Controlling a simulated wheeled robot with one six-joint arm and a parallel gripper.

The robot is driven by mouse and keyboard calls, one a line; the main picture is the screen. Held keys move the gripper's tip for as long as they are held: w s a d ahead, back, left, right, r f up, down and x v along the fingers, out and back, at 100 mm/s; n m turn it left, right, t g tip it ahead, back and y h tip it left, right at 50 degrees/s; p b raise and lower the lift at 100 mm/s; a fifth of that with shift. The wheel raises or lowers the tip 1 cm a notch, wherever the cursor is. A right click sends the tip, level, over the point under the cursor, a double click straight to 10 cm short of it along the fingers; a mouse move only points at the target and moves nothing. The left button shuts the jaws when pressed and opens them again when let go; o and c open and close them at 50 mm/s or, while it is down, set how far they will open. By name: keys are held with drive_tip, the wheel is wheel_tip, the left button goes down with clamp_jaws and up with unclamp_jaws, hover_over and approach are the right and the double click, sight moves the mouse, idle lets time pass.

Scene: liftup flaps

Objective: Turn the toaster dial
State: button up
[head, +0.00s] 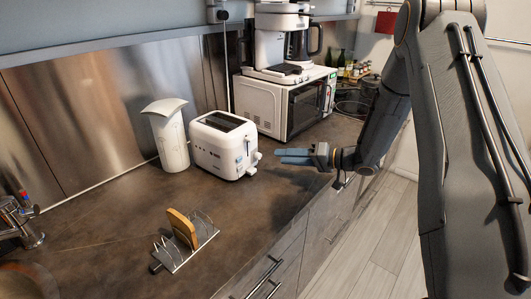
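The white toaster (219,152) stands on the dark countertop in the head view, with its slots facing up. Small white controls (254,163) stick out from its right end, facing my gripper. The dial is too small to tell apart clearly from the lever. My gripper (278,156) has blue fingers pointing left toward that end of the toaster. A short gap shows in the picture between the fingertips and the controls. The fingers look close together, and I cannot tell whether they are open or shut. Nothing is visibly held.
A white canister (167,134) stands left of the toaster. A microwave (286,105) with a coffee machine (283,40) on top is behind it. A wire rack (173,257) holding a slice of bread (182,228) is in front. The countertop (262,205) between rack and gripper is clear.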

sight(260, 156)
drive_tip(key=shift+a, duration=0.25)
drive_tip(key=p+x, duration=0.2)
drive_tip(key=x, duration=0.5)
drive_tip(key=shift+a, duration=0.2)
clamp_jaws()
